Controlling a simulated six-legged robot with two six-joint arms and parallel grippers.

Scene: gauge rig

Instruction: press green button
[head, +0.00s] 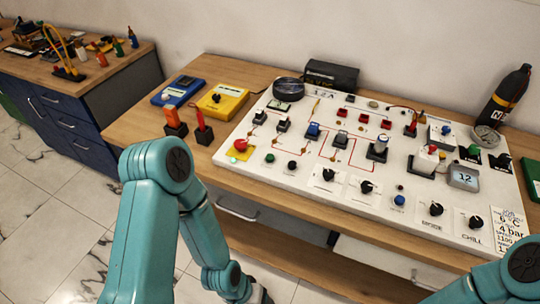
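A small green button (270,158) sits on the white panel (322,205), near its front left, just right of the larger red button. A second green round part (473,149) is at the panel's right side; I cannot tell whether it is a button or a knob. My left arm rises at the lower left and bends down in front of the table, with its fingers below the picture edge. Only a link of my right arm shows at the lower right corner. Neither gripper's fingertips are in view, and nothing touches the panel.
The red button (240,146) has a yellow base. Black knobs (436,209) line the panel's front. Orange- and red-handled tools (173,118) stand left of it, near a yellow multimeter (222,102). A black bottle (505,95) and gauge (486,136) stand at the right.

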